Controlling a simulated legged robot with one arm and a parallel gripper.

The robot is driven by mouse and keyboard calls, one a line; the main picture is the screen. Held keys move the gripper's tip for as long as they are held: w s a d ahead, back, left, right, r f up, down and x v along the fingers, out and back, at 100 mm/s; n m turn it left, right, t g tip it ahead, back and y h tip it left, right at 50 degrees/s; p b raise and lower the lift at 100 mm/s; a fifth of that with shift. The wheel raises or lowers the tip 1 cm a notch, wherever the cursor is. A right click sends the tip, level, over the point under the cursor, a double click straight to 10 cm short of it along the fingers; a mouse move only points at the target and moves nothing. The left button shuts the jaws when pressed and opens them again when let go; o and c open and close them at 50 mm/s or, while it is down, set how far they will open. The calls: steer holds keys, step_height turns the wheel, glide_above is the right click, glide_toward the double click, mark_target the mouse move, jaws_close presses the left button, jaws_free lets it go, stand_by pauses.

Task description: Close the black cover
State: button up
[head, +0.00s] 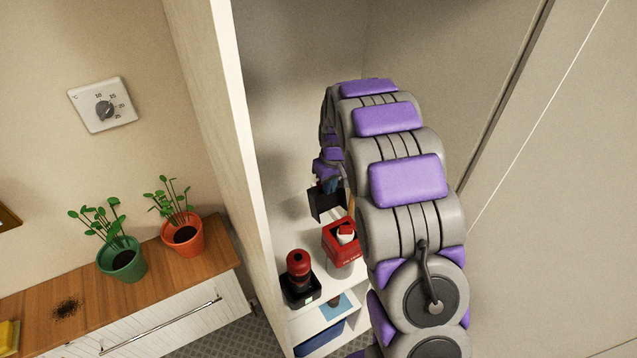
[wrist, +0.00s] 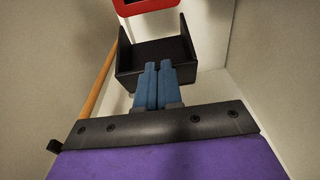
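The black cover (wrist: 155,52) looks like a shallow black shell with raised sides in the wrist view, just past my fingertips. In the head view a black piece (head: 322,207), likely the same cover, stands tilted up above the shelf by my gripper (head: 329,184). In the wrist view my gripper (wrist: 158,66) has its two blue fingers side by side with no clear gap and nothing seen between them. The fingertips overlap the cover's near edge; whether they touch it I cannot tell. My arm hides part of the cabinet.
A red holder (head: 339,240) with a white-topped container and a red-capped bottle (head: 299,265) in a black base stand on the white shelf. Cabinet walls enclose my arm. Two potted plants (head: 122,262) stand on a wooden top at left. A wooden rod (wrist: 98,88) is close by.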

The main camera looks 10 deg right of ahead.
steer(key=shift+o, duration=0.5)
steer(key=shift+w+d+f, duration=0.2)
steer(key=shift+w+d, duration=0.05)
steer(key=shift+d, duration=0.35)
steer(key=shift+o, duration=0.3)
steer(key=shift+w+r, duration=0.15)
steer(key=o, duration=0.7)
steer(key=shift+w+a+r, duration=0.15)
steer(key=shift+w+a, duration=0.1)
steer(key=shift+w, duration=0.15)
steer(key=o, duration=0.3)
steer(key=shift+w+d+r+t, duration=0.15)
steer(key=shift+w+d+t, duration=0.05)
steer(key=shift+t, duration=0.1)
steer(key=shift+o, duration=0.2)
steer(key=shift+w+a, duration=0.2)
steer(key=shift+a, duration=0.9)
steer(key=shift+s+r, duration=0.15)
steer(key=shift+r, duration=0.2)
step_height(320, 180, up, 16)
steer(key=s+d+b, duration=0.1)
steer(key=shift+s+d+r, duration=0.15)
steer(key=shift+s+d, duration=0.1)
